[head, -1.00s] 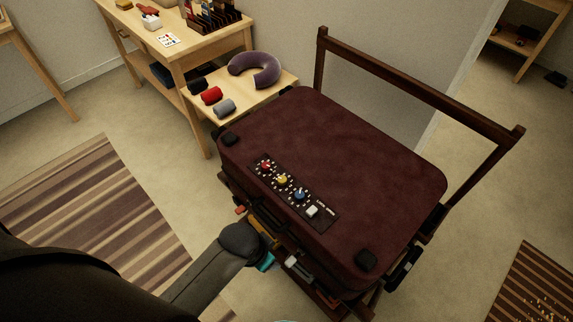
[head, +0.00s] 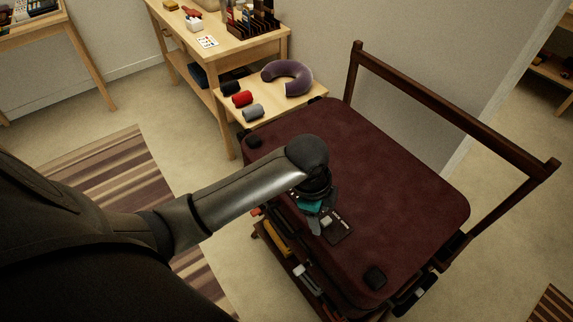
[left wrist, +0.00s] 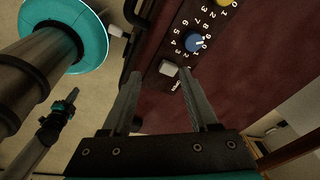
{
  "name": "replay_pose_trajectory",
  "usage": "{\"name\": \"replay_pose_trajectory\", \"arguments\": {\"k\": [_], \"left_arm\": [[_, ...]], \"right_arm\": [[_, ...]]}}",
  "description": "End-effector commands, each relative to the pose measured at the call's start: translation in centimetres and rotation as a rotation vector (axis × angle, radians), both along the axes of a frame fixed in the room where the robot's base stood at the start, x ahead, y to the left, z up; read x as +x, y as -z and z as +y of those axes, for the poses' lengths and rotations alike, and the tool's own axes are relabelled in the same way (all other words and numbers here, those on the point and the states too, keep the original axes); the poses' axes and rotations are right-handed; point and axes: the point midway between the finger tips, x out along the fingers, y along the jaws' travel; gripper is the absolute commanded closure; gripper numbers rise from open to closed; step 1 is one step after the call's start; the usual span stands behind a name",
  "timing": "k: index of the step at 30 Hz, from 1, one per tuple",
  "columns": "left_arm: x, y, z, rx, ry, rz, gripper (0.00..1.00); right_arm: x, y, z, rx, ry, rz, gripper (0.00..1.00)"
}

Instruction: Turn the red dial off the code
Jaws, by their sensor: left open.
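The dark red suitcase (head: 400,190) lies flat on a wooden stand. A black dial panel (head: 338,234) is on its top near the front edge. My left gripper (head: 316,222) is open above the panel's white-button end and hides most of the dials in the head view. The red dial is not visible in either current view. In the left wrist view, my open fingers (left wrist: 158,74) have the white button (left wrist: 168,68) showing between their tips. The blue dial (left wrist: 193,43) is just beyond, and the yellow dial (left wrist: 227,2) is cut by the top edge. A small dark arm end (left wrist: 60,112), apparently my right, shows too small to read.
A low side table (head: 290,105) beside the suitcase holds a neck pillow (head: 288,76) and several rolled cloths. The stand's tall rail (head: 450,108) rises behind the suitcase. The rest of the suitcase top is clear.

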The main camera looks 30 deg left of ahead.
Motion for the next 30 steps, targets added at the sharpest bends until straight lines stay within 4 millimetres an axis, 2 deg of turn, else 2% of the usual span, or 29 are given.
{"name": "replay_pose_trajectory", "arguments": {"k": [1, 3, 10, 15, 19, 22, 25, 30], "left_arm": [[1.3, -0.6, 1.0, 0.031, 0.07, -0.001, 0.4], [2.7, -1.5, 2.1, 0.065, 0.174, 0.008, 0.4], [7.0, -5.6, 7.4, 0.162, 0.465, 0.057, 0.4], [9.1, -9.4, 11.4, 0.194, 0.614, 0.091, 0.4], [9.9, -11.4, 13.4, 0.198, 0.68, 0.106, 0.4], [10.1, -12.2, 14.2, 0.196, 0.706, 0.112, 0.4], [10.1, -12.1, 14.4, 0.196, 0.716, 0.114, 0.4], [10.0, -9.8, 14.4, 0.193, 0.717, 0.116, 0.4]], "right_arm": [[0.0, 0.0, 0.1, 0.001, 0.0, -0.001, 1.0], [0.0, 0.0, 0.1, 0.001, 0.0, -0.001, 1.0], [0.0, 0.1, 0.1, 0.001, 0.0, -0.001, 1.0], [0.1, 0.1, 0.1, 0.0, 0.0, -0.001, 1.0], [0.1, 0.1, 0.0, 0.0, 0.0, -0.001, 1.0], [0.1, 0.1, -0.1, -0.001, -0.001, -0.001, 1.0], [0.1, 0.2, -0.2, -0.003, -0.002, -0.001, 1.0], [0.1, 0.9, -0.3, -0.004, -0.002, -0.001, 1.0]]}}
